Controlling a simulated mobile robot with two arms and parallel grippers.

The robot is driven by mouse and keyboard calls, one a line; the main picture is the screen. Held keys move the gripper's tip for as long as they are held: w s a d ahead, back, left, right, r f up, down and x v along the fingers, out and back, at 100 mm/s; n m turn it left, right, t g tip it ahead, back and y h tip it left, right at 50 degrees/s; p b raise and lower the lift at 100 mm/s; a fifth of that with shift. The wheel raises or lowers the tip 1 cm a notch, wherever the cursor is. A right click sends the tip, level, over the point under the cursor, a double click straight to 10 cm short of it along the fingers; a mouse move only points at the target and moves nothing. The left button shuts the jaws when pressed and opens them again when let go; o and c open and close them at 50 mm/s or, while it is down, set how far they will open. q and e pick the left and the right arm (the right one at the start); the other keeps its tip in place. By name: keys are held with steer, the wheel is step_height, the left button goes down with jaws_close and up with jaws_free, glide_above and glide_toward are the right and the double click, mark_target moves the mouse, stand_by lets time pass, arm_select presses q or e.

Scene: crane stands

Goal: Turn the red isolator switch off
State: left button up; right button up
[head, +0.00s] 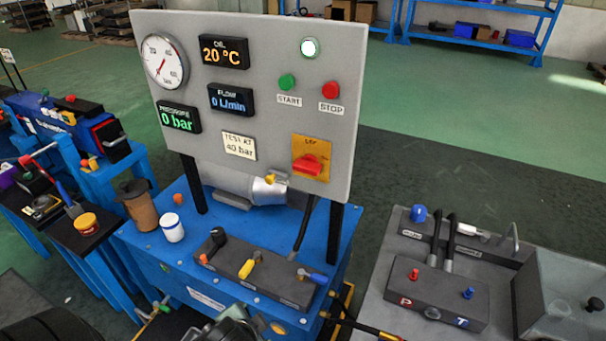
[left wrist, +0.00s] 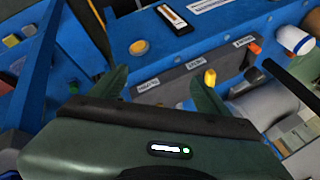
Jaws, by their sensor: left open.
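The red isolator switch (head: 307,165) sits on a yellow-orange plate (head: 311,145) at the lower right of the grey gauge panel (head: 262,120). Its red handle lies roughly sideways; the plate's lettering is too small to read. My left gripper (left wrist: 160,92) is open and empty in the left wrist view, its two dark green fingers apart in front of the blue stand and valve block. The isolator switch is not in that view. A dark shape at the bottom of the head view may be part of my left arm. I do not see my right gripper.
The panel also carries a green start button (head: 287,82) and a red stop button (head: 330,90). Below it, a valve block (head: 260,272) with several levers, a white jar (head: 172,228) and a brown cup (head: 138,205) stand on the blue stand. A grey bench (head: 385,285) is at right.

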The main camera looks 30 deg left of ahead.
arm_select(q)
steer(key=w+a+r+m+t+y, duration=0.2)
steer(key=w+a+r+m+y, duration=0.1)
steer(key=w+a, duration=0.2)
steer(key=m+t+h, duration=0.5)
steer(key=m+t, duration=1)
steer(key=m, duration=1.2)
glide_toward(304, 171)
steer(key=x, duration=0.2)
steer(key=p+x, duration=0.2)
steer(key=x, duration=0.4)
steer(key=shift+r+p, duration=0.15)
steer(key=shift+p, duration=0.15)
steer(key=shift+w+r, duration=0.15)
steer(key=shift+w, duration=0.5)
steer(key=c, duration=1.4)
